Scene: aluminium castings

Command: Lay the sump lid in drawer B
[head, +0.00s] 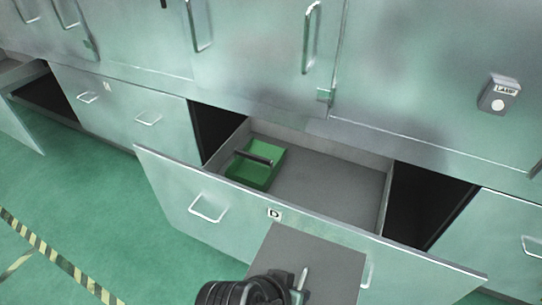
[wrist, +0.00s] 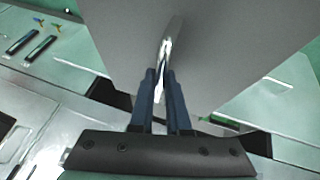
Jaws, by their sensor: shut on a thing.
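My gripper (wrist: 163,85) is shut on the upright metal handle of a flat grey plate, which I take as the sump lid (wrist: 230,45). In the head view the lid (head: 335,262) is held in front of the open drawer (head: 350,243) and overlaps its front panel. The drawer's label (head: 274,214) looks like a D; I see no label that reads clearly as B. My gripper (head: 298,288) is at the bottom edge of the head view, its fingertips partly hidden.
A green tray (head: 266,180) with a dark bar sits in the drawer's left part; the drawer's middle and right floor is bare. Another drawer (head: 25,120) stands open at far left. A lamp switch box (head: 497,96) is on the cabinet. Tools (wrist: 40,48) lie at left in the wrist view.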

